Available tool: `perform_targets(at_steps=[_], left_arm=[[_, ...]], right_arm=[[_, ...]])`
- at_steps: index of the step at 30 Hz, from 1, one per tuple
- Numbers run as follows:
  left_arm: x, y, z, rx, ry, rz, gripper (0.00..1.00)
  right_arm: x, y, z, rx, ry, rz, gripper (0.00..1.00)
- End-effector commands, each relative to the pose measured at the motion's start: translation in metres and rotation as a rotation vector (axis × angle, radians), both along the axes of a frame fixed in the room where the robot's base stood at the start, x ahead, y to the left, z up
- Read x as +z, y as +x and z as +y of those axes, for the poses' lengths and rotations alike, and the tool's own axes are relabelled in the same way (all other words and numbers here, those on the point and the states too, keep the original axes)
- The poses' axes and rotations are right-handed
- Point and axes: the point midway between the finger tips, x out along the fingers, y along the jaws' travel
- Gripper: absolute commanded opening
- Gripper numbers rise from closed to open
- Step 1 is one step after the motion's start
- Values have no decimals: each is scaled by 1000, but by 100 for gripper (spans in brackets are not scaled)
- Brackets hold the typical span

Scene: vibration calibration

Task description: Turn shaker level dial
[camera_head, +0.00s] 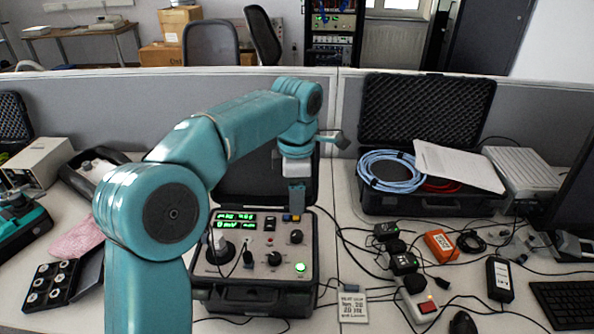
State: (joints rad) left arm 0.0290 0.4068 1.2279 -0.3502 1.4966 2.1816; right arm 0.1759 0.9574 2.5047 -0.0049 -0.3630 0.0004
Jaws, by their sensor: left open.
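The shaker unit (312,285) is an open black case with a grey panel, in the middle of the near desk. Its panel has lit green displays (236,217), a large black knob (220,252) at left, a small dark dial (296,237) at upper right, another dial (274,259) lower in the middle, and a glowing green button (300,267). I cannot read which dial is the shaker level. My left gripper (293,208) is open and points down at the panel's rear right, behind the upper right dial. Its fingertips are small and apparently touch no dial. My right gripper is out of view.
The case lid (258,178) stands up behind the panel, partly behind my arm. At right are an open case (425,204) with blue cable, an orange box (440,245), a power strip (418,300) and loose cables.

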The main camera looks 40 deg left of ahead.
Motion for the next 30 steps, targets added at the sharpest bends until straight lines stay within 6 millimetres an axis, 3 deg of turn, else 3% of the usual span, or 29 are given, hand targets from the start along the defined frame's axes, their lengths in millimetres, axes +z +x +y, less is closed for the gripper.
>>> perform_targets(at_steps=[3,9,30], left_arm=[[28,1,0,0,0,-3,57],[48,0,0,-1,0,-1,57],[51,0,0,-1,1,-1,57]], right_arm=[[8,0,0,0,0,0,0],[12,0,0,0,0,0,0],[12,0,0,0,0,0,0]])
